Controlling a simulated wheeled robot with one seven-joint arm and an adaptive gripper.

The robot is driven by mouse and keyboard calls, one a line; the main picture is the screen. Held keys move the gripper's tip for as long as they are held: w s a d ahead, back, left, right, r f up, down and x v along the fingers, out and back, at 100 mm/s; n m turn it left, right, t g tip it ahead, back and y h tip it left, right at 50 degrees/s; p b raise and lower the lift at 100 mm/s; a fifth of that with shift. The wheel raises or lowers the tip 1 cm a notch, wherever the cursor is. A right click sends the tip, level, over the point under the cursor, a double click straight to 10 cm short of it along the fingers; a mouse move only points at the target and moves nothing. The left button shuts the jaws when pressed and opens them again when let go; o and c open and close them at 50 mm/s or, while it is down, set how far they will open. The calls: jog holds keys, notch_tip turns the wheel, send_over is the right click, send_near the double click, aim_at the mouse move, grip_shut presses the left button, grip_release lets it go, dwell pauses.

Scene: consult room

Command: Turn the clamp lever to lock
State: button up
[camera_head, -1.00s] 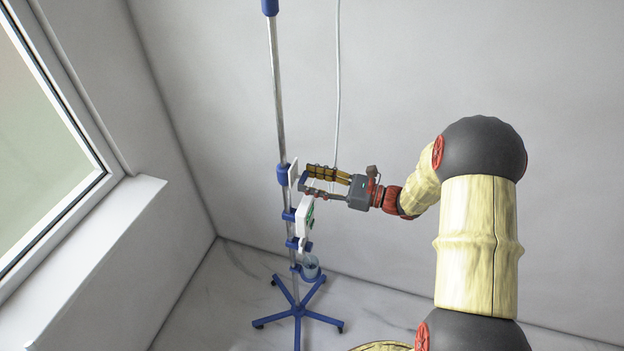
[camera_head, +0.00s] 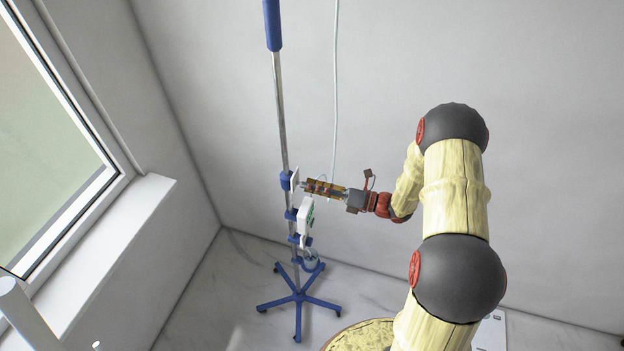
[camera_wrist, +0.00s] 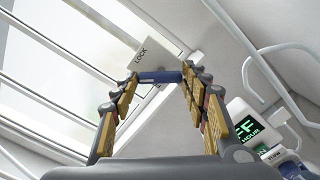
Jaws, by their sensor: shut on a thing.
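The clamp lever (camera_wrist: 160,77) shows as a short blue bar in the wrist view, between my two fingertips. My gripper (camera_head: 306,186) is shut on it, with a fingertip at each end of the bar. A white plate (camera_wrist: 148,53) marked LOCK stands just beyond the lever. The same plate shows edge-on in the head view (camera_head: 295,178), beside the blue clamp (camera_head: 286,181) on the upright metal pole (camera_head: 281,110). In the head view the fingers hide the lever, so its angle cannot be read there.
A white pump with a green display (camera_wrist: 249,126) hangs on the pole just below my gripper. The pole stands on a blue base with several legs (camera_head: 298,297). A thin white tube (camera_head: 336,90) hangs behind my gripper. A window sill (camera_head: 110,250) is at the left.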

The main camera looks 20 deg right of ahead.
jog(key=shift+w+d+r+m+p, duration=0.1)
jog(key=shift+m+p, duration=2.65)
jog(key=shift+m, duration=1.05)
jog(key=o, duration=1.2)
jog(key=shift+c, duration=0.2)
jog(key=v, duration=1.2)
